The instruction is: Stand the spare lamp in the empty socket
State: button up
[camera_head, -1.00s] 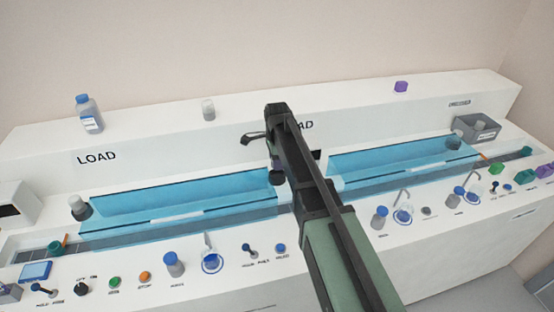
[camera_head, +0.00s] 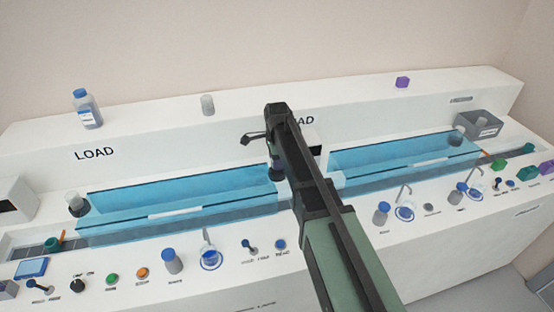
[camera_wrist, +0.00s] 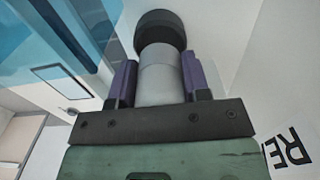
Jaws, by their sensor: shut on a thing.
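My gripper (camera_wrist: 161,88) is shut on a pale grey cylinder with a wide dark round end, which I take to be the spare lamp (camera_wrist: 160,62). In the wrist view the dark end points away from the gripper, beside a white surface. In the head view the lamp's end shows small and dark below my wrist, over the middle of the machine, and my arm hides most of it. A similar grey-topped lamp with a dark base (camera_head: 75,202) stands at the left end of the blue covers. I cannot make out the empty socket.
Blue clear covers (camera_head: 180,193) lie along the track left and right of my arm. A blue-capped bottle (camera_head: 87,108), a grey jar (camera_head: 208,105) and a purple block (camera_head: 402,82) stand on the back ledge. Knobs and switches line the front.

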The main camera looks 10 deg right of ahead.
jog(key=shift+f, duration=0.25)
jog(key=shift+f+b, duration=0.15)
jog(key=shift+b, duration=0.15)
jog(key=shift+f+b, duration=0.6)
jog(key=shift+f+b, duration=0.4)
jog(key=shift+b, duration=0.05)
jog(key=shift+s, duration=0.1)
jog(key=o, duration=0.6)
jog(key=shift+s, duration=0.1)
jog(key=shift+o, duration=0.9)
jog(key=shift+s, duration=0.1)
